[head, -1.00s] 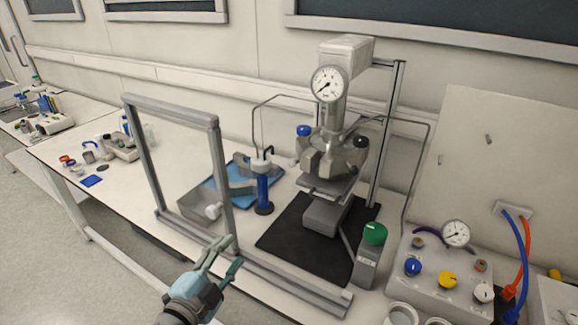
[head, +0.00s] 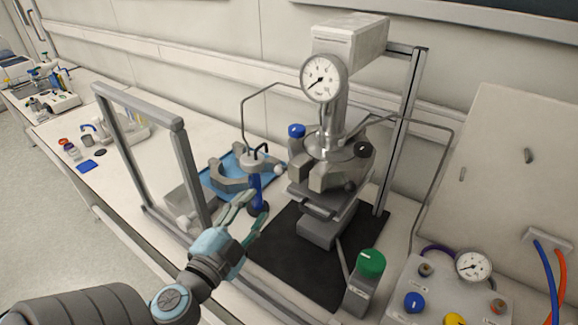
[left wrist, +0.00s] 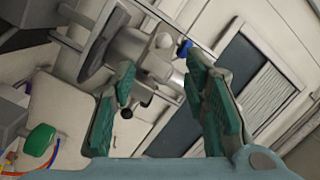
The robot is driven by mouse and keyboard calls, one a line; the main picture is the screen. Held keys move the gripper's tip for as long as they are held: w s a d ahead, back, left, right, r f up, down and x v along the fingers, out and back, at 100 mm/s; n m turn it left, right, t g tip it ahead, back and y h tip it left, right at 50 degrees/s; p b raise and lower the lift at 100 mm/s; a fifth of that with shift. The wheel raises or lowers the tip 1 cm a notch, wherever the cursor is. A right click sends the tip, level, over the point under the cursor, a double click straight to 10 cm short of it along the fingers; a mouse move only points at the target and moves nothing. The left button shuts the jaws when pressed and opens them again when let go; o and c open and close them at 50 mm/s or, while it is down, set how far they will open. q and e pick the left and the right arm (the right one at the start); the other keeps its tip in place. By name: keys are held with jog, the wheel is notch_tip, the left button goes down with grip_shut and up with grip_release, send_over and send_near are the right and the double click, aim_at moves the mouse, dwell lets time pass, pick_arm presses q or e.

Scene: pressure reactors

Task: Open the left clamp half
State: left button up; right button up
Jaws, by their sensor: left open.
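The pressure reactor stands on a black mat (head: 285,262) in the head view. Its metal clamp is around the vessel top; the left clamp half (head: 312,172) faces my side and looks closed against the other half. In the left wrist view the clamp area shows tilted between and beyond the open fingers (left wrist: 160,60). My right gripper is not in view.
A grey upright frame (head: 180,170) stands left of the reactor.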

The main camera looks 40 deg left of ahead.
pick_arm(q)
jog(key=b, duration=0.3)
send_near(277, 173)
jog(key=x, duration=0.2)
jog(key=p+x, duration=0.1)
jog(key=x, duration=0.7)
jog(key=shift+f, duration=0.15)
jog(key=shift+s, duration=0.25)
jog(key=shift+w, duration=0.1)
grip_shut()
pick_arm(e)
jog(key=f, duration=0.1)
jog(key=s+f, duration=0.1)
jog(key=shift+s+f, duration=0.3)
